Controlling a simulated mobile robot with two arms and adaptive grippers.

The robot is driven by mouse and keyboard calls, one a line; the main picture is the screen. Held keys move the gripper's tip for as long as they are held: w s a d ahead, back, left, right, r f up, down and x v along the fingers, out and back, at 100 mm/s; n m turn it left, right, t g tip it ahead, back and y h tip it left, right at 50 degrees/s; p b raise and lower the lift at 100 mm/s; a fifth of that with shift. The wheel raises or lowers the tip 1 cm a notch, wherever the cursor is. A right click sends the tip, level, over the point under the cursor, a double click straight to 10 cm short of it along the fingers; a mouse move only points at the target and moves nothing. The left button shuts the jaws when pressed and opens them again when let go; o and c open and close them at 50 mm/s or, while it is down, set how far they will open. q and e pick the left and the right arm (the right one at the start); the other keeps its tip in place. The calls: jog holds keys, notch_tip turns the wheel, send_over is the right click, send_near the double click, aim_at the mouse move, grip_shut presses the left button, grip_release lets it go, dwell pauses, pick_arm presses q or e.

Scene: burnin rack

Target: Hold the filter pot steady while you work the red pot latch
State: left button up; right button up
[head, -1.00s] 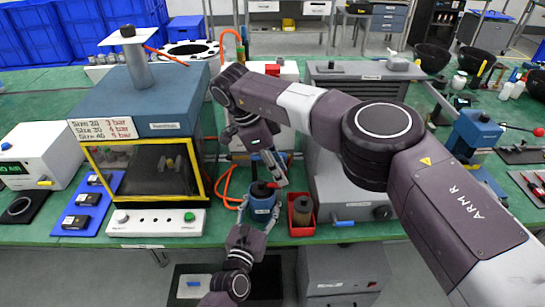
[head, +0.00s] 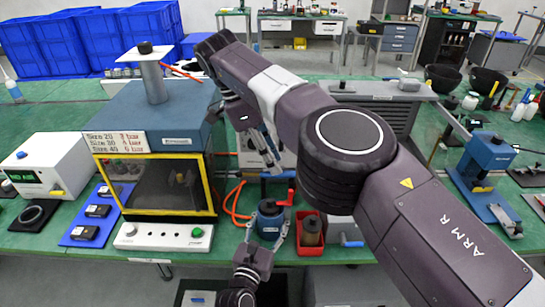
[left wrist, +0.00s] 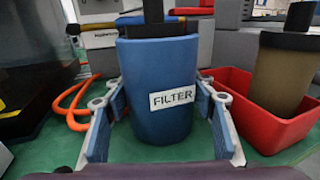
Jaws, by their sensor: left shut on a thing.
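The blue filter pot (head: 270,222) stands on the green bench in the head view. It fills the middle of the left wrist view (left wrist: 160,85), upright, with a white FILTER label and a dark post on top. My left gripper (head: 268,232) is shut on it, with a blue-padded finger on each side in the left wrist view (left wrist: 160,120). A small red piece, apparently the pot latch (head: 289,196), shows just above the pot at its right. My right gripper (head: 270,162) is above the pot and apart from it, fingers pointing down; their gap is unclear.
A red tray (head: 310,246) holding a brown cylinder (head: 312,229) stands close to the right of the pot. A yellow-framed chamber (head: 165,185) stands to the left. My right arm hides much of the bench at right.

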pick_arm(q)
jog(key=o, duration=1.5)
jog(key=shift+s, duration=0.1)
